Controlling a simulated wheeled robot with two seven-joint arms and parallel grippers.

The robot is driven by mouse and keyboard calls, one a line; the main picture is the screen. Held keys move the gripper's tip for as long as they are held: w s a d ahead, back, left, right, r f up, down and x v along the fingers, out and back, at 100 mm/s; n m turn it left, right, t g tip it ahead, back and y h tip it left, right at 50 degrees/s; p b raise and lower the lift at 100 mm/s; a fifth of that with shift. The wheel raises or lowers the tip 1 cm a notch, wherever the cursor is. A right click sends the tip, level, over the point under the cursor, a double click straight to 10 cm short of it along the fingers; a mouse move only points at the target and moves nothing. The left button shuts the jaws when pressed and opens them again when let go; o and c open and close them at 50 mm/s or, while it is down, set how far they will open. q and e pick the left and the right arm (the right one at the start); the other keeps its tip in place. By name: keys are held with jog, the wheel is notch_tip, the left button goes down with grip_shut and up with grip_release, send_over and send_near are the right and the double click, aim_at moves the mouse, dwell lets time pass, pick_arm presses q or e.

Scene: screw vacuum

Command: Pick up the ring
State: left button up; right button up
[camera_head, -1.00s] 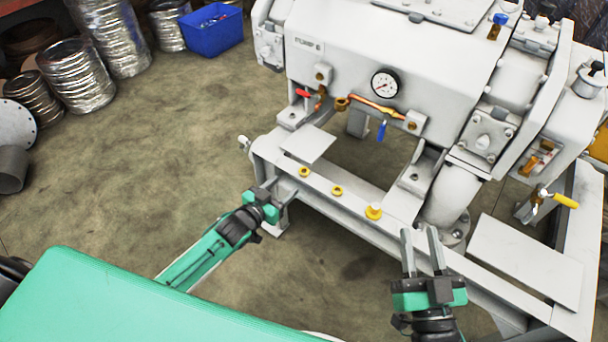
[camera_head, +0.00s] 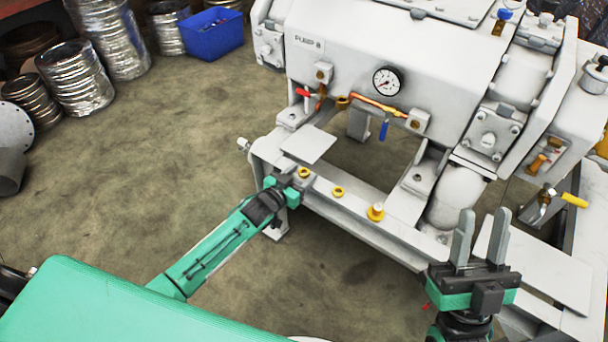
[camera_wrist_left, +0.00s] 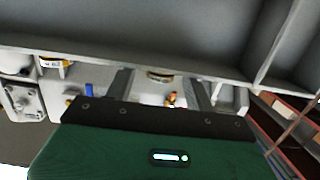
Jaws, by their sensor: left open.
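A small brass-yellow ring (camera_head: 304,172) lies near the left end of the white frame's front beam (camera_head: 352,222). My left gripper (camera_head: 297,174) is open at this ring. In the left wrist view, a round brass piece (camera_wrist_left: 160,76) shows between the two open fingers (camera_wrist_left: 160,90); contact cannot be told. A second ring (camera_head: 337,191) lies further right on the beam. A yellow piece with a pale top (camera_head: 375,211) stands right of that. My right gripper (camera_head: 484,212) is open and empty in the head view, at the lower right.
The white pump (camera_head: 350,45) with a gauge (camera_head: 386,81), copper pipe and coloured valve handles rises behind the beam. A blue bin (camera_head: 212,36) and metal coils (camera_head: 75,75) stand at the back left. The floor left of the frame is clear.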

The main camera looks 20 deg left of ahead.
pick_arm(q)
jog(key=shift+w, duration=0.1)
jog(key=c, duration=1)
jog(key=shift+c, duration=0.2)
jog(key=shift+r, duration=0.15)
